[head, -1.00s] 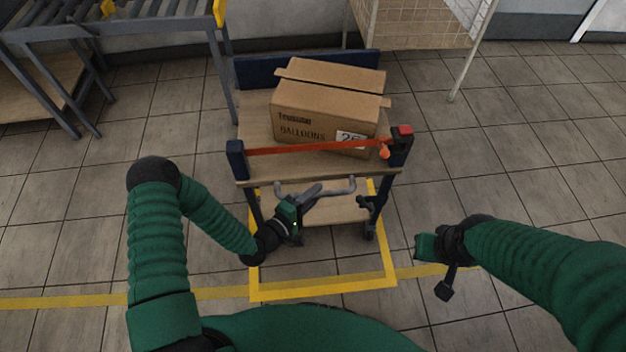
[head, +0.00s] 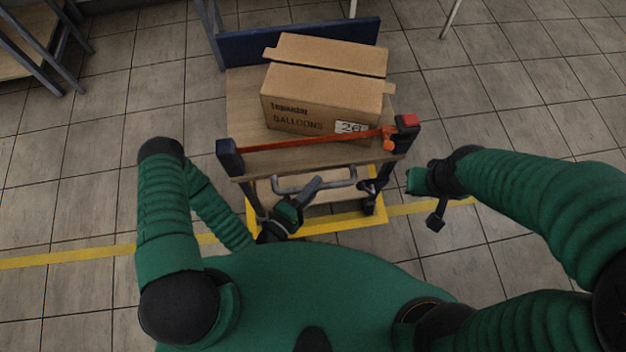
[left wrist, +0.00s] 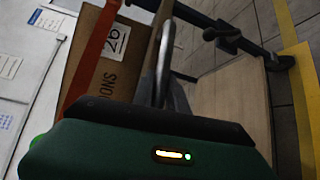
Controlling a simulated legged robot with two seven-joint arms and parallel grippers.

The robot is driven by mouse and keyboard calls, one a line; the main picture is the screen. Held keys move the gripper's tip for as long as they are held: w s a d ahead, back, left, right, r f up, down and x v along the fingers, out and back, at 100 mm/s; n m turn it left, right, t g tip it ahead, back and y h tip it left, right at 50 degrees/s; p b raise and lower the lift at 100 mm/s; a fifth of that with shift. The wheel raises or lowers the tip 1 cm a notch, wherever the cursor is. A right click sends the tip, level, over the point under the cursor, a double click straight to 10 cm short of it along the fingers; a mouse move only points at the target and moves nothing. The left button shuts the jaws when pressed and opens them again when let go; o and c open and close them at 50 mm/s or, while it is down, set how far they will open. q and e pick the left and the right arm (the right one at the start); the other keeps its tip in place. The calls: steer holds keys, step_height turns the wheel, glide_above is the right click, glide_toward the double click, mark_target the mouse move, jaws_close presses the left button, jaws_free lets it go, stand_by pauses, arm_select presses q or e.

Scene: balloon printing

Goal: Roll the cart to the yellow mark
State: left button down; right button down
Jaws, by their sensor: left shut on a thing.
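The cart (head: 245,105) has a wooden deck, dark blue end parts and a grey handle (head: 318,184) on its near side. A wheel (head: 368,207) stands just inside that edge. My right gripper (head: 416,181) is right of the cart, apart from it; its jaws are unclear.
A cardboard balloon box (head: 325,85) rests on the deck behind an orange strap (head: 310,143). A yellow floor line (head: 70,256) runs left and right from the mark. The tiled floor at right is clear.

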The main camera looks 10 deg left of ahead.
arm_select(q)
steer(key=shift+s+d+f, duration=0.15)
steer(key=shift+s+f, duration=0.15)
steer(key=shift+s, duration=0.05)
steer(key=c, duration=1.6)
jaws_free()
steer(key=shift+c, duration=0.2)
steer(key=o, duration=0.3)
steer(key=shift+r, duration=0.15)
steer(key=p+v, duration=0.1)
steer(key=v, duration=0.6)
steer(key=shift+s+a+p, duration=0.1)
steer(key=shift+a+p, duration=0.1)
steer(key=shift+p, duration=0.1)
